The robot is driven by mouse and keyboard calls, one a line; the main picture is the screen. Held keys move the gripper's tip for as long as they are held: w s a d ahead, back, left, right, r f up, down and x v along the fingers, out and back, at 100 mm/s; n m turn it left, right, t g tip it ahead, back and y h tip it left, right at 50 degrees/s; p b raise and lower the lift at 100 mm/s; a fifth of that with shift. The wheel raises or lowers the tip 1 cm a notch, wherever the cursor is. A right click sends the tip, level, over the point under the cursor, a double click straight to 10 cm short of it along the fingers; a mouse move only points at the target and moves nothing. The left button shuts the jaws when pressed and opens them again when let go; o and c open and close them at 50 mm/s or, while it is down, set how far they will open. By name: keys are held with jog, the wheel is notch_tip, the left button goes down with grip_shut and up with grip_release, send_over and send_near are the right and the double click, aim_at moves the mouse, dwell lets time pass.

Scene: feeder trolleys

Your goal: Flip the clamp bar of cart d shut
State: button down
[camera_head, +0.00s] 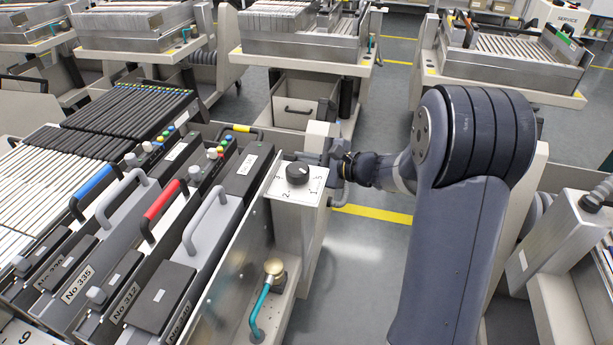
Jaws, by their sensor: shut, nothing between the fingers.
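The near cart (228,290) at the left carries several feeders, but I see no letter on it, so I cannot tell whether it is cart d. A dark bar with a yellow section (240,129) shows at the far end of its feeders. I cannot tell for sure whether this is the clamp bar. My gripper (335,163) is shut and empty, beside the right side of a metal box with a black knob (297,172). The box partly hides the fingertips, and I cannot tell whether they touch anything. A grey curved handle (342,190) shows just below the gripper.
Red-handled (162,206) and blue-handled (92,187) feeders stand up at the left. A teal hose (260,310) rises below the box. More carts (505,60) stand at the back. Clear grey floor (365,260) lies between the near cart and my arm.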

aim_at(292, 156)
jog(key=b, duration=0.1)
jog(key=s+r+n+b, duration=0.1)
jog(key=b, duration=0.1)
jog(key=shift+s+a, duration=0.3)
jog(key=shift+s+a+r+n+t+b, duration=0.2)
jog(key=shift+s+r+n+t+b, duration=0.35)
jog(key=shift+b, duration=0.4)
jog(key=shift+s+a+r+b, duration=0.1)
jog(key=shift+s+r+b, duration=0.1)
jog(key=shift+s+b, duration=0.15)
jog(key=shift+r, duration=0.1)
